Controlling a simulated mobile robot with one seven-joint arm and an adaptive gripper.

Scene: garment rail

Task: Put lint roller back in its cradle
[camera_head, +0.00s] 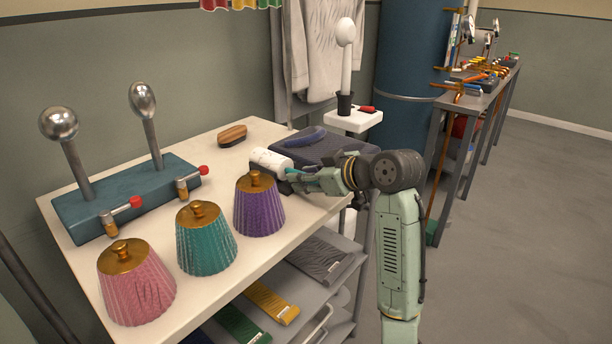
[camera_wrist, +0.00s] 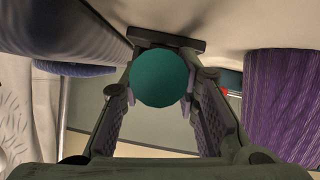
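The lint roller has a white cylinder (camera_head: 268,160) that shows at the right side of the white table, pointing away from my gripper (camera_head: 288,177). In the wrist view a round teal end (camera_wrist: 160,77) sits between my two fingers (camera_wrist: 160,100), and both fingertips seem to touch its sides. I take it as the end of the roller's handle; it hides the rest of the roller there. My gripper is low over the table, beside the purple pleated shade (camera_head: 259,205). I cannot clearly make out the cradle.
A dark ribbed pad (camera_head: 325,147) with a blue curved piece (camera_head: 305,137) lies right behind the roller. Teal (camera_head: 205,240) and pink (camera_head: 136,285) shades stand in front.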

